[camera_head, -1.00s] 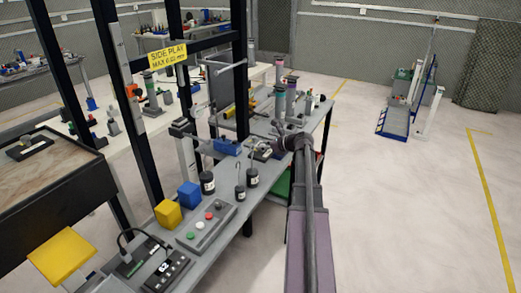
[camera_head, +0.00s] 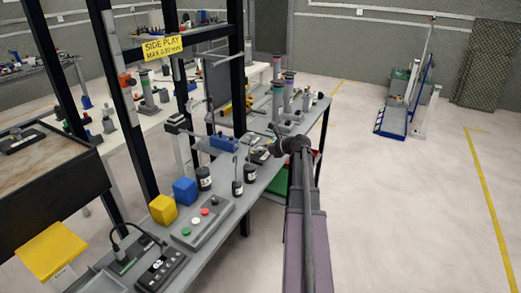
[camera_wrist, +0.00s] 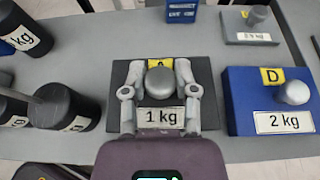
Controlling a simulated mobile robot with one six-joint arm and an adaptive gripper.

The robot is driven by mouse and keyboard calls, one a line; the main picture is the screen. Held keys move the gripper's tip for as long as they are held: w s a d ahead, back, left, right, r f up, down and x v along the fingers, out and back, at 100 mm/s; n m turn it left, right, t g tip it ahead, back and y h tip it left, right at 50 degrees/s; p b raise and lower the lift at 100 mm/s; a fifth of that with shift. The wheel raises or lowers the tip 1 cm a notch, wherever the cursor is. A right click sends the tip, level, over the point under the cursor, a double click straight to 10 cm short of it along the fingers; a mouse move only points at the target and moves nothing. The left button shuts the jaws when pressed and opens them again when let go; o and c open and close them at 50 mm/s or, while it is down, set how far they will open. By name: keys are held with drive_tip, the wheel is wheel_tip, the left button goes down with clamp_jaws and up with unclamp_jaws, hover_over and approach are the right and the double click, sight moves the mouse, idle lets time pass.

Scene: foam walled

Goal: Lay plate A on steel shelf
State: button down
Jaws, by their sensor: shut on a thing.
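Plate A is a dark square plate (camera_wrist: 204,100) with a round grey knob (camera_wrist: 160,83), a yellow "A" tag partly hidden behind the knob, and a "1 kg" label. My gripper (camera_wrist: 160,86) has its two fingers closed on the knob, one on each side. In the head view my gripper (camera_head: 279,148) is over the grey steel surface of the bench (camera_head: 225,233). I cannot tell whether the plate touches that surface or hangs just above it. I cannot tell which surface is the steel shelf.
A blue "D" plate (camera_wrist: 240,90) marked 2 kg stands close right of plate A. Black cylindrical weights (camera_wrist: 66,108) stand close left. A grey plate (camera_wrist: 250,27) and a blue block (camera_wrist: 181,10) lie farther back. Black frame posts (camera_head: 135,110) rise along the bench's left side.

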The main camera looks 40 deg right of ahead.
sight(265, 155)
drive_tip(key=shift+f+b, duration=1.85)
drive_tip(key=shift+f, duration=0.1)
drive_tip(key=shift+c, duration=2)
unclamp_jaws()
drive_tip(key=p+v, duration=0.4)
drive_tip(key=v, duration=0.8)
drive_tip(key=shift+r+p, duration=0.2)
drive_tip(key=shift+p, duration=0.1)
